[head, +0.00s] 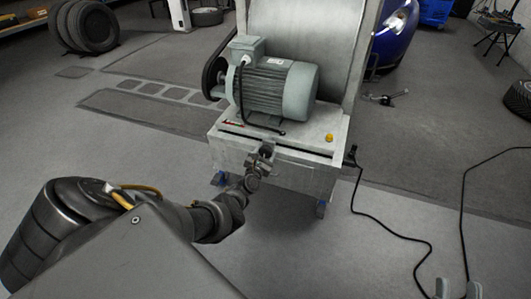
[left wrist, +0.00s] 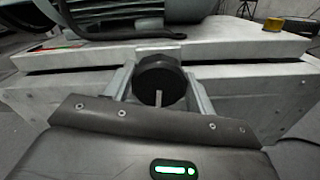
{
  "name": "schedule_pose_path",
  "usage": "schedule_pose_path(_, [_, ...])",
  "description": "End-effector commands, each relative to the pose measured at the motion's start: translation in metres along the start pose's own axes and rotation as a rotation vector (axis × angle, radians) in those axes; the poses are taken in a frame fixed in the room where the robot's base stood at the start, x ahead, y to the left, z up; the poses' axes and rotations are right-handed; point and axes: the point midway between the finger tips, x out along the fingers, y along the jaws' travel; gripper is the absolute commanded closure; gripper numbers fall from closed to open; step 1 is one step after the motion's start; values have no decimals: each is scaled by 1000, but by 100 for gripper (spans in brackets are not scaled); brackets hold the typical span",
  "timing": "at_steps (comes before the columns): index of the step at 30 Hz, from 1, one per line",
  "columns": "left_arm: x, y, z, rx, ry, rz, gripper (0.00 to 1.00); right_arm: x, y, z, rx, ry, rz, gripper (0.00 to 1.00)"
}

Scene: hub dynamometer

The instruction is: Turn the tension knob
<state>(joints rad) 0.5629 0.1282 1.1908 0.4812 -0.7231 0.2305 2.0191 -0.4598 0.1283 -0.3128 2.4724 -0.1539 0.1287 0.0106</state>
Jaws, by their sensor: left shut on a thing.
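The tension knob (left wrist: 160,80) is a black, faceted knob with a pale line on its face, on the front of the light grey dynamometer housing (left wrist: 240,90). In the left wrist view it sits between the two pale fingers of my left gripper (left wrist: 160,88), which is shut on it. In the head view my left gripper (head: 264,156) is at the housing's front edge, and the knob is mostly hidden there. Two pale fingertips of my right gripper (head: 458,289) show at the bottom right, spread apart and empty, away from the machine.
A grey-green motor (head: 272,90) stands on the housing, with a yellow button (head: 329,138) to its right. A black cable (head: 378,222) runs over the floor at the right. Stacked tyres (head: 85,25) and a blue car (head: 394,35) stand further back.

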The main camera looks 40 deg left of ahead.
Motion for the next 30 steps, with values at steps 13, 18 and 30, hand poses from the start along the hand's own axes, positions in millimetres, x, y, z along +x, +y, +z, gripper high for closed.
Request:
schedule_pose_path(13, [0,0,-1,-428,2,-2,68,0,-2,4,2,-36,-7,68])
schedule_pose_path(18, [0,1,-1,-588,1,-3,68,0,-2,4,2,-33,-6,68])
schedule_pose_path(30, [0,2,-2,-900,2,-3,68,-2,0,-1,0,9,3,68])
